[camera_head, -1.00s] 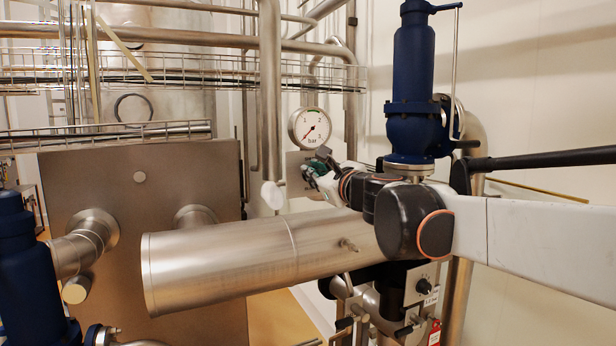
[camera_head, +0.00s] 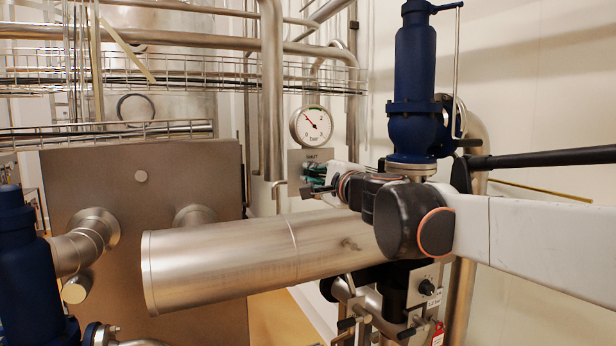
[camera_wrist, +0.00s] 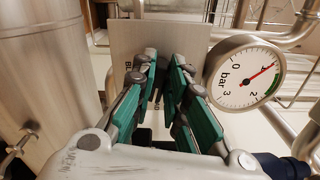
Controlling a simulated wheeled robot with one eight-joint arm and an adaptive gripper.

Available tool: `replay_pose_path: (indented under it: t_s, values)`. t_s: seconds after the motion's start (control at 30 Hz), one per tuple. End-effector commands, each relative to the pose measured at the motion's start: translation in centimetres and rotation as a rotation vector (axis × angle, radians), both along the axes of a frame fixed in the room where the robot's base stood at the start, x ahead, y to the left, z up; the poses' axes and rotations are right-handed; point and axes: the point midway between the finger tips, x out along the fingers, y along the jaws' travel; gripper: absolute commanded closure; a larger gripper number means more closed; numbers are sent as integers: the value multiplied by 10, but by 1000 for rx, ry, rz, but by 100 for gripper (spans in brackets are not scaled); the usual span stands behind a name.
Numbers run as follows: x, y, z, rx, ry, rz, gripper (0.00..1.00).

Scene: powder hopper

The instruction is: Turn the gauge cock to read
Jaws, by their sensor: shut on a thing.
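The round white pressure gauge (camera_head: 311,126) hangs on the wall behind the big pipe, and it also shows in the wrist view (camera_wrist: 245,78). Its red needle points to the upper left in the head view, near the 1 mark. A grey label plate (camera_head: 310,154) sits just below the dial, and it fills the middle of the wrist view (camera_wrist: 185,42). My gripper (camera_head: 312,188) is at the lower part of this plate. Its green-padded fingers (camera_wrist: 162,75) are shut on the gauge cock, which is mostly hidden between them.
A large horizontal steel pipe (camera_head: 220,262) runs just below my gripper. A blue valve (camera_head: 412,85) stands close to the right, beside my arm. A vertical pipe (camera_head: 271,90) hangs left of the gauge. Wire cable trays (camera_head: 190,75) cross behind.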

Motion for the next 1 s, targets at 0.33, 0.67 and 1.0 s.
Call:
replay_pose_path:
  t_s: [0.33, 0.67, 1.0]
  values:
    - [0, 1, -2, -146, -61, 1, 100]
    - [0, 1, -3, -179, -75, 1, 100]
    - [0, 1, -3, -178, -75, 1, 71]
